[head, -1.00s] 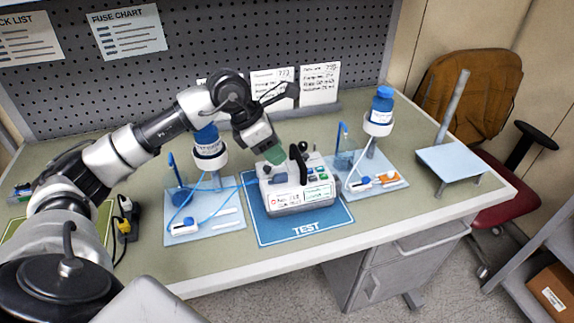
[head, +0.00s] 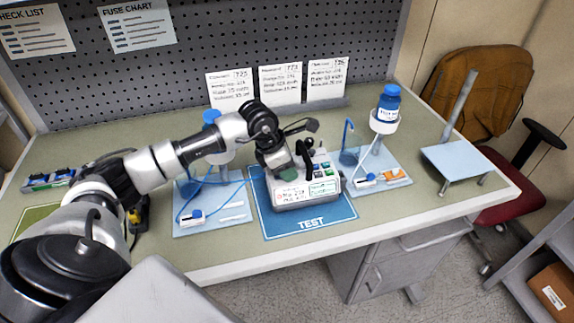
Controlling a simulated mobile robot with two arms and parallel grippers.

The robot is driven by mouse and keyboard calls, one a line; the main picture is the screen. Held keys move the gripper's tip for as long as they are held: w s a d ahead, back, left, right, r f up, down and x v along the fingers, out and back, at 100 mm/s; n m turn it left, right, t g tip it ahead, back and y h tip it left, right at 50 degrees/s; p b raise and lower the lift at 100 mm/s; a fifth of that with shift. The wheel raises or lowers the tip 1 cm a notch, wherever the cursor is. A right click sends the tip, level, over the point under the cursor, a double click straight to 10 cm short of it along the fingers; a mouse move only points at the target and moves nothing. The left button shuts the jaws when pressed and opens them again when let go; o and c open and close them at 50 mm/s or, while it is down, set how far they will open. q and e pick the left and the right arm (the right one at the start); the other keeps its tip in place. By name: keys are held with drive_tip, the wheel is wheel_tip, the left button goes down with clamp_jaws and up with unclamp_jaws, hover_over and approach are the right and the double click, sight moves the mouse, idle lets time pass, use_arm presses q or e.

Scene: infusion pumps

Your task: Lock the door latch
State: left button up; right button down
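The infusion pump (head: 318,190) is a light grey box with small green and blue keys and a label on its front. It stands on the blue TEST mat (head: 308,223). A black handle-like part (head: 304,154) rises from its top. My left gripper (head: 287,173) is over the pump's left side, with its greenish tip at or very near the casing. I cannot tell whether it touches. The fingers are too small and hidden to show whether they are open. The door latch cannot be made out; the gripper covers part of that side. My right gripper is not in view.
Bottle stands with blue tubing are on light blue plates left (head: 213,222) and right (head: 383,179) of the pump. Cards (head: 281,84) stand behind. A small light blue table (head: 455,163) is at the right. The front bench strip is clear.

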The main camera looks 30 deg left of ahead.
use_arm(q)
drive_tip(key=shift+c, duration=0.4)
clamp_jaws()
